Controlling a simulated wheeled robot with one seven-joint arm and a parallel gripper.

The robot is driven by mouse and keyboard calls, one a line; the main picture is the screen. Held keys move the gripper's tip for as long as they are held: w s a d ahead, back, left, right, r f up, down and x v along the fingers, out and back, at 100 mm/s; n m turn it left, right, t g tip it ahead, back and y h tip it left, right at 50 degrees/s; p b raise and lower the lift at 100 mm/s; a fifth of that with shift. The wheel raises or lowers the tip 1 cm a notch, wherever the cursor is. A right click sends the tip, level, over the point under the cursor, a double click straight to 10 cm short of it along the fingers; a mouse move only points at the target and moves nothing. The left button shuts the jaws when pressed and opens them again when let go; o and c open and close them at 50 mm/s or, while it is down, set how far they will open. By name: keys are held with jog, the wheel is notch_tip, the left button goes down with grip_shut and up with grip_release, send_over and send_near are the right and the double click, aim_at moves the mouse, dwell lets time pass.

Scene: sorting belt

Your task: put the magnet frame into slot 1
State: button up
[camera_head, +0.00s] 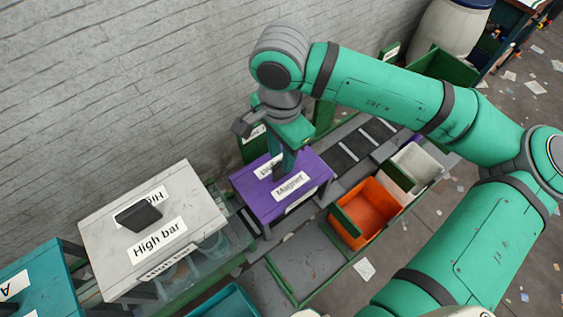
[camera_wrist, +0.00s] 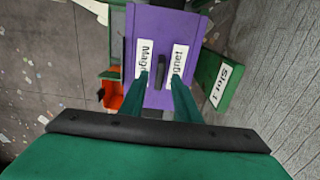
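The magnet frame (camera_head: 241,184) is a purple box-like frame with white "Magnet" labels, standing over the belt line. In the wrist view its purple top (camera_wrist: 188,25) carries a dark upright handle (camera_wrist: 161,72). My gripper (camera_head: 280,165) is directly above the frame, pointing down at the handle. In the wrist view my gripper's two fingers (camera_wrist: 159,78) are apart, one on each side of the handle, with gaps showing. A green board labelled "Slot 1" (camera_wrist: 222,85) stands beside the frame; in the head view a green board behind the frame is partly hidden.
A white "High bar" frame (camera_head: 190,212) stands left of the magnet frame, with a teal frame (camera_head: 38,278) further left. An orange bin (camera_head: 368,212) and a pale bin (camera_head: 414,165) sit in front right. A grey brick wall runs behind.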

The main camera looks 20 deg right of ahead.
notch_tip(320, 180, up, 6)
dwell(0.8)
